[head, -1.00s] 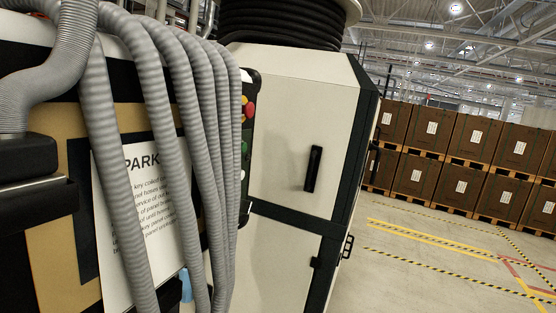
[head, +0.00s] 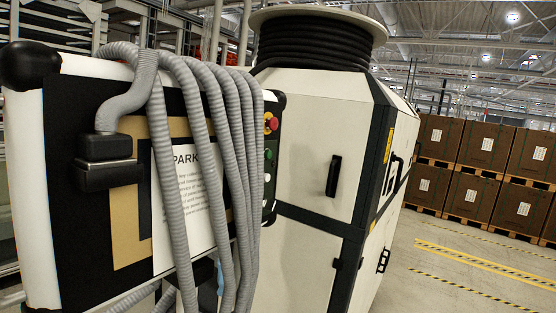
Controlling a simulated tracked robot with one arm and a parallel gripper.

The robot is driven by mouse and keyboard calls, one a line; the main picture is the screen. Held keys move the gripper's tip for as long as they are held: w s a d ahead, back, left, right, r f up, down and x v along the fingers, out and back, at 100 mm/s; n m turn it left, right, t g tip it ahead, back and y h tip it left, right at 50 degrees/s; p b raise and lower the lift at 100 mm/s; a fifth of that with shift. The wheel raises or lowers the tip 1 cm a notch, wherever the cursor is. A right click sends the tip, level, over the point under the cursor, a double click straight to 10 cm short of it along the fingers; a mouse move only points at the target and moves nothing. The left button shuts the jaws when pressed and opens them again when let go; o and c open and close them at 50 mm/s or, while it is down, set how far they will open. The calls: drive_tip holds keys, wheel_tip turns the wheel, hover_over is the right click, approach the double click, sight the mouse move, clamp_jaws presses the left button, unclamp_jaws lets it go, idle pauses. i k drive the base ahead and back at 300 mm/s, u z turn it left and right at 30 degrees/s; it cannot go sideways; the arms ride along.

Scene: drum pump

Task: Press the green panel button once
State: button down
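The green panel button (head: 268,156) shows on a narrow dark control panel (head: 273,190) at the machine's edge, seen at a steep angle. A red knob (head: 271,122) with yellow by it sits above it on the same panel. Grey corrugated hoses (head: 240,130) hang just left of the panel and hide part of it. My gripper is not in view, so I cannot see whether it is open or shut.
A cream cabinet (head: 310,170) with a black handle and a cable drum (head: 315,40) on top stands right of the panel. A parking notice (head: 190,210) is behind the hoses. Stacked boxes (head: 480,145) stand far right. Clear floor (head: 470,280) lies at lower right.

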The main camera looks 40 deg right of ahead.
sight(269, 154)
drive_tip(key=z, duration=0.45)
drive_tip(key=i, duration=1)
